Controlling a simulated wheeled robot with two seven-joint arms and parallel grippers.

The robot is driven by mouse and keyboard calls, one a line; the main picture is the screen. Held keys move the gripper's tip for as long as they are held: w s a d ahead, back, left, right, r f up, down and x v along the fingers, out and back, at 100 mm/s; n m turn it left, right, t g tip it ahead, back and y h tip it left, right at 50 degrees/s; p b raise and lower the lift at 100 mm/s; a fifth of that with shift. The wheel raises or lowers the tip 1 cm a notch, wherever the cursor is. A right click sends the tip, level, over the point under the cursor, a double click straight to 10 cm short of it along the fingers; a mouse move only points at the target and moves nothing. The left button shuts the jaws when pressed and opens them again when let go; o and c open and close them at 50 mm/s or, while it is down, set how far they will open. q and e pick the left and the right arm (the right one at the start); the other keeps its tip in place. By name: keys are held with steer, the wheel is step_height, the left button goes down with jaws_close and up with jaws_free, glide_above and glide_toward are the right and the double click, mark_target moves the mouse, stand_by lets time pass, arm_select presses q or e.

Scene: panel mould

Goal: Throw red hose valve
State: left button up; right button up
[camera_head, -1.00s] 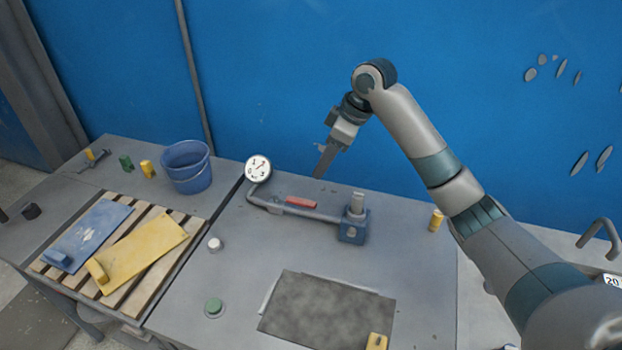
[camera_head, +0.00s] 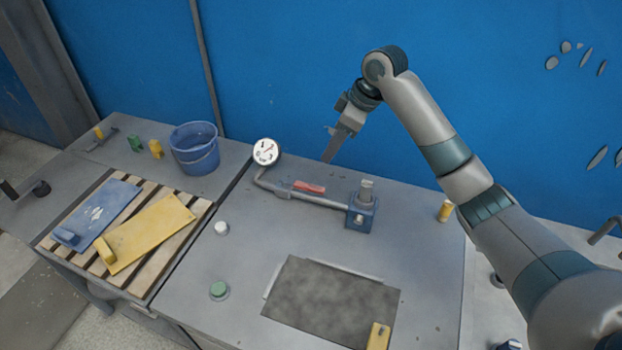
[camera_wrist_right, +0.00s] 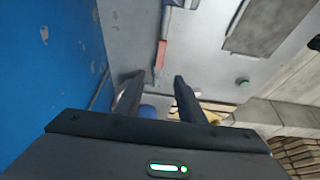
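The red valve handle (camera_head: 308,187) lies along a grey pipe (camera_head: 330,202) on the table, between a round gauge (camera_head: 265,152) and a blue block (camera_head: 362,212). The red handle also shows in the right wrist view (camera_wrist_right: 160,55), just beyond the fingers. My right gripper (camera_head: 330,156) is above and behind the handle, pointing down, apart from it. In the right wrist view, its two fingers (camera_wrist_right: 158,88) are spread with nothing between them. My left gripper is not in view.
A dark plate (camera_head: 330,305) with a yellow block (camera_head: 378,336) lies in front of the pipe. A white knob (camera_head: 221,228) and green button (camera_head: 219,290) stand to its left. A blue bucket (camera_head: 195,150) and slatted pallet (camera_head: 165,266) are further left. A blue wall (camera_head: 290,70) stands behind.

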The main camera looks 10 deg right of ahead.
mark_target(308, 185)
steer(key=p+x, duration=0.3)
steer(key=x, duration=1)
steer(key=shift+a+f+p, duration=0.1)
steer(key=shift+f+p, duration=0.25)
steer(key=shift+p, duration=0.05)
steer(key=shift+x, duration=0.75)
jaws_close()
